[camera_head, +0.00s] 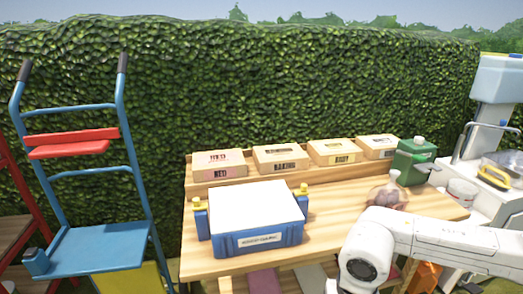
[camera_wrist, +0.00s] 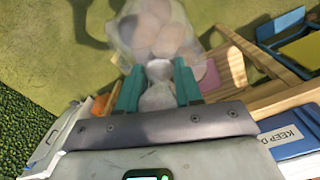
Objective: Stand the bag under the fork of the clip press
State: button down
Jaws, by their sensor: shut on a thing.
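A clear bag of round brownish things (camera_wrist: 160,30) hangs by its gathered neck in my gripper (camera_wrist: 158,68) in the wrist view. The teal fingers are shut on the neck, and the bag's full part lies beyond the fingertips, over olive ground and beside the wooden table's corner. In the head view the bag (camera_head: 387,196) shows above my arm, in front of the table's right end; my gripper is hidden there. I cannot pick out the clip press or its fork for certain; a white machine with a pale blue top (camera_head: 497,82) stands at the far right.
The wooden table (camera_head: 335,215) carries a blue box with a white lid (camera_head: 255,222), several labelled boxes along the back (camera_head: 282,157) and a green canister (camera_head: 416,160). A blue hand truck (camera_head: 95,250) stands at left. A hedge closes off the back.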

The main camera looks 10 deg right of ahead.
jog(key=a+f+n, duration=0.1)
jog(key=w+a+f+n, duration=0.1)
jog(key=f, duration=0.1)
jog(key=a+f+n, duration=0.1)
jog(key=shift+w+a+f+n, duration=0.15)
jog(key=shift+w+f+n, duration=0.1)
jog(key=shift+f+n, duration=0.1)
notch_tip(320, 180, down, 10)
jog(key=s, duration=0.2)
jog(key=shift+r, duration=0.2)
jog(key=shift+s+a, duration=0.1)
